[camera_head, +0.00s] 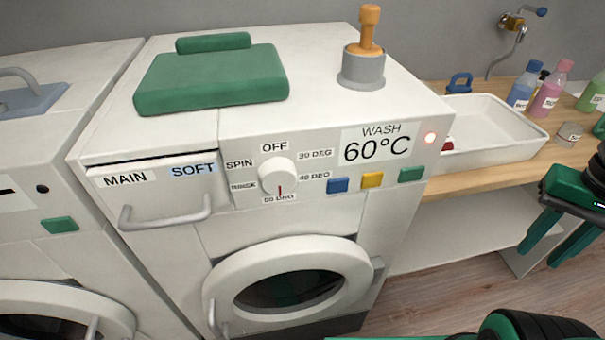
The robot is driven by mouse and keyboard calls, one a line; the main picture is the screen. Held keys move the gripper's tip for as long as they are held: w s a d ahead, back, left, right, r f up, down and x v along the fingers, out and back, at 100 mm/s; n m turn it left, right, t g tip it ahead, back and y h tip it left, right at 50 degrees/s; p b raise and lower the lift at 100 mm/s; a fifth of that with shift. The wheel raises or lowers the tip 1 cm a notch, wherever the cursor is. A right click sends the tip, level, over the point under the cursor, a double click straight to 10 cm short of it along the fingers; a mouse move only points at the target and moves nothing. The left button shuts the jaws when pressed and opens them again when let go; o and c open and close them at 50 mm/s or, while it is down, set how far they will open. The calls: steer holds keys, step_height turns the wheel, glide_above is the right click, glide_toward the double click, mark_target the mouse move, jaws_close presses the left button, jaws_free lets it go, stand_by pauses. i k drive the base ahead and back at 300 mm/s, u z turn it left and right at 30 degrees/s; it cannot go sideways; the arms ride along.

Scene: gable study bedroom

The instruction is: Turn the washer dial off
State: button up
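The washer (240,228) is white and stands in the middle of the view. Its round white dial (277,175) sits on the front panel, with its red pointer mark facing down at the lowest label, which is partly covered and seems to read 60 DEG. The OFF label (274,147) is directly above the dial. My gripper (541,255) is at the right edge, fingers pointing down and apart, empty and well away from the dial.
Blue, yellow and green buttons (372,180) sit right of the dial. A drawer handle (165,213) sticks out at left, and the round door (345,262) is below. A wooden counter (465,182) with a white tray (500,155) and bottles (548,92) stands at right.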

mark_target(277, 176)
steer(key=k, duration=2.35)
steer(key=u, duration=0.5)
steer(key=i, duration=1)
steer(key=z, duration=0.1)
